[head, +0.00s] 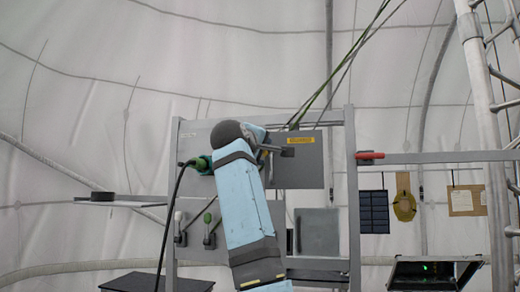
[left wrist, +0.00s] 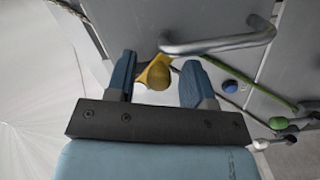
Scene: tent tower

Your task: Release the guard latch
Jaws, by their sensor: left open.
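A yellow piece with a rounded knob (left wrist: 155,73) sits on the grey panel in the left wrist view; it may be the guard latch, but I cannot tell for sure. My left gripper (left wrist: 161,82) is open, with one blue finger on each side of the yellow piece. I cannot tell whether either finger touches it. A bent metal handle (left wrist: 222,43) lies just beyond the right finger. In the head view my left arm reaches up to the grey panel (head: 300,173), and its forearm and wrist hide most of the gripper and the yellow piece. My right gripper is not in view.
A blue button (left wrist: 230,86) and a green-ended lever (left wrist: 279,107) lie right of the fingers. A green plug (head: 201,163) with a black cable (head: 172,212) is left of my wrist. A red handle (head: 370,155) sits on the frame at right.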

